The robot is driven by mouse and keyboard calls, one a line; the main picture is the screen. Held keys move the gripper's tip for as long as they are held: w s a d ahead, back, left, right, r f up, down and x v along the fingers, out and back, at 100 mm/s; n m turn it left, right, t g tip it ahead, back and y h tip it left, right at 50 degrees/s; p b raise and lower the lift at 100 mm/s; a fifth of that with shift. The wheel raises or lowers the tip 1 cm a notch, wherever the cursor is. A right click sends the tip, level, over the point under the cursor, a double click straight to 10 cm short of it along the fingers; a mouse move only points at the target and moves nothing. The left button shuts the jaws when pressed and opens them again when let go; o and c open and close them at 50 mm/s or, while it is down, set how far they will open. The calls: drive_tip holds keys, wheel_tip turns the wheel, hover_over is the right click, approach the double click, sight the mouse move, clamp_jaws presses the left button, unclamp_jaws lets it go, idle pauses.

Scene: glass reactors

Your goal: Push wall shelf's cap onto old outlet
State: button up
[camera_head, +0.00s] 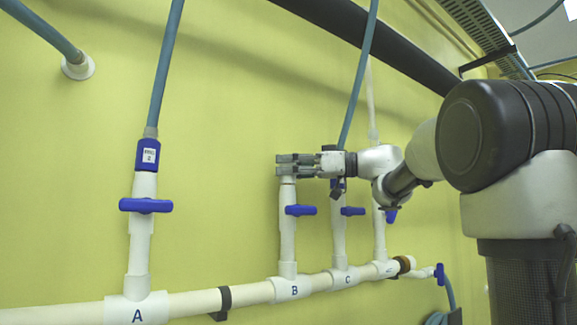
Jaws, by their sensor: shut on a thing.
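My gripper (295,165) reaches in from the right, level, at the top of the upright white outlet pipe marked B (287,228). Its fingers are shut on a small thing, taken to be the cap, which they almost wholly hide. The fingers sit right over the top end of pipe B, which has no hose on it. I cannot tell whether the cap touches or sits on the pipe end. The blue valve handle (300,210) of B is below the gripper. The wall shelf is not in view.
Pipe A (141,230) at left carries a blue-grey hose (165,70) with a tagged blue connector (148,155). Pipe C (339,235), just right of B, has a hose above it, partly behind my gripper. A white manifold (195,303) runs below. The wall between A and B is clear.

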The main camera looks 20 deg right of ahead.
drive_tip(key=shift+f, duration=0.15)
drive_tip(key=o, duration=1.1)
drive_tip(key=v, duration=1.2)
